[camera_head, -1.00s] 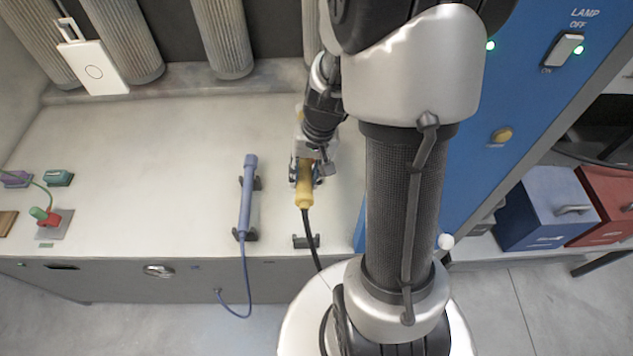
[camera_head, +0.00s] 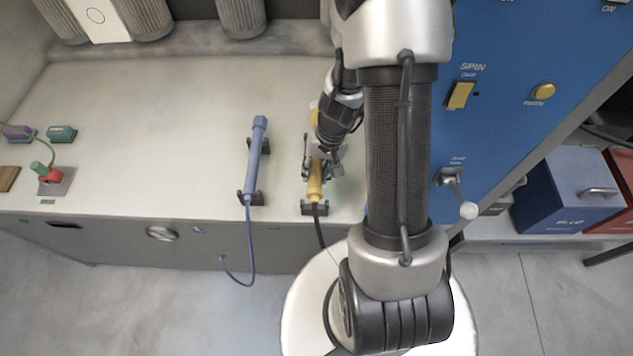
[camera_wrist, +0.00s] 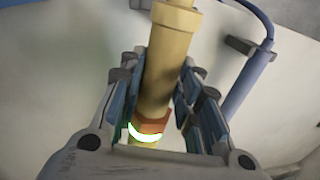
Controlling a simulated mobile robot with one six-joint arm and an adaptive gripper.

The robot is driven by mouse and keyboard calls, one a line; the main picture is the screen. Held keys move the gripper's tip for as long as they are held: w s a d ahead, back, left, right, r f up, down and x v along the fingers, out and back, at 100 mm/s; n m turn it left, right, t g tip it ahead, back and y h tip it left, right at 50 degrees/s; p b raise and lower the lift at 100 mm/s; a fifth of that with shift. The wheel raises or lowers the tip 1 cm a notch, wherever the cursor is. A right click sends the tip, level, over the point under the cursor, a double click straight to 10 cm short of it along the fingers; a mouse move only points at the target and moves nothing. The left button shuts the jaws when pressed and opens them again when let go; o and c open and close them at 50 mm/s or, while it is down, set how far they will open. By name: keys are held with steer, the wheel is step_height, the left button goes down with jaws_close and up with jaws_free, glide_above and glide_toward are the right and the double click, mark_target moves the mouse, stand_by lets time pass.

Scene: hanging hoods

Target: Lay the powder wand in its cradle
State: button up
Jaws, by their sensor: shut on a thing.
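The yellow wand (camera_head: 315,188), apparently the powder wand, points toward the bench's front edge, with a black cable at its near end. My gripper (camera_head: 321,168) is shut on it. In the wrist view the wand (camera_wrist: 168,62) runs between the fingers (camera_wrist: 162,85), with an orange band and a glowing green-white ring low down. The black cradle bracket (camera_head: 308,209) is at the bench's front edge, under or just below the wand's near end. I cannot tell whether they touch. The cradle's far part is hidden by my gripper and arm.
A blue wand (camera_head: 256,160) lies in its own black cradle just left; it also shows in the wrist view (camera_wrist: 248,82). A blue panel (camera_head: 500,110) with switches and a lever rises at right.

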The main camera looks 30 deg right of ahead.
step_height(320, 180, down, 5)
steer(key=b, duration=0.2)
steer(key=shift+b, duration=0.3)
steer(key=shift+r, duration=0.2)
steer(key=o, duration=1.2)
steer(key=shift+f, duration=0.1)
steer(key=shift+f, duration=0.1)
